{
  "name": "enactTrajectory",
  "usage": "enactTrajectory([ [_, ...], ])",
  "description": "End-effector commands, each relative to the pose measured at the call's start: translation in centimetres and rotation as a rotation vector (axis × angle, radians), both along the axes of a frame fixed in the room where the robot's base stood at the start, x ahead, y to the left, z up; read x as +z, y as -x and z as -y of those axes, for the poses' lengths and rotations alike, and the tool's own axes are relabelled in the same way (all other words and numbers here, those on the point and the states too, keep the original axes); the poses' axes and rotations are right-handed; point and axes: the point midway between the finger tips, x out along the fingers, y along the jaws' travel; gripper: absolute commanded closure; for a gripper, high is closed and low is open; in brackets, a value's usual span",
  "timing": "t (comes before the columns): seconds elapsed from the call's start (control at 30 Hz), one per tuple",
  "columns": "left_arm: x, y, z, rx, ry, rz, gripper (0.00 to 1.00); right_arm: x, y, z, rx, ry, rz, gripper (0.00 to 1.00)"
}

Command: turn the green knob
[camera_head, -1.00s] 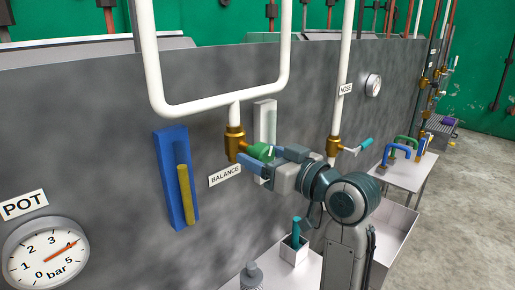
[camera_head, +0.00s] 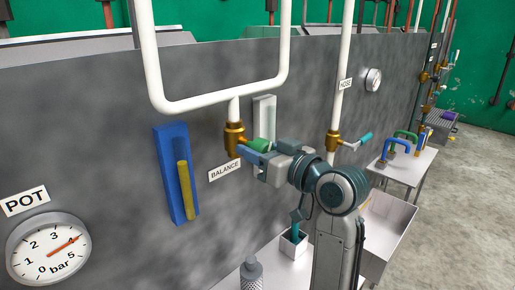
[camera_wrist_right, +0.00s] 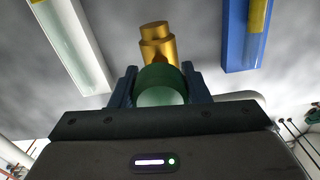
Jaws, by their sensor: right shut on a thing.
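The green knob (camera_head: 265,150) sits on a brass valve (camera_head: 234,139) at the lower end of a white pipe, above the BALANCE label (camera_head: 224,170). My right gripper (camera_head: 258,152) is at the knob, partly hiding it in the head view. In the right wrist view the knob (camera_wrist_right: 161,86) lies between the two fingers (camera_wrist_right: 161,88), with the brass valve body (camera_wrist_right: 158,45) behind it. The right gripper is shut on the knob. My left gripper is not in view.
A blue panel with a yellow bar (camera_head: 176,173) is left of the valve; a pale gauge strip (camera_head: 264,117) is behind the knob. A HOSE valve with a teal handle (camera_head: 364,139) is to the right. The POT gauge (camera_head: 48,248) is lower left.

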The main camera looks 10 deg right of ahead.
Motion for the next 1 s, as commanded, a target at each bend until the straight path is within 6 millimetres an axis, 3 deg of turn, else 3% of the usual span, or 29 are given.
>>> enactTrajectory([
  [1.0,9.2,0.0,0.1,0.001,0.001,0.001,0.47,0.4,0.0,-0.1,-0.001,-0.593,-0.393,0.81],
])
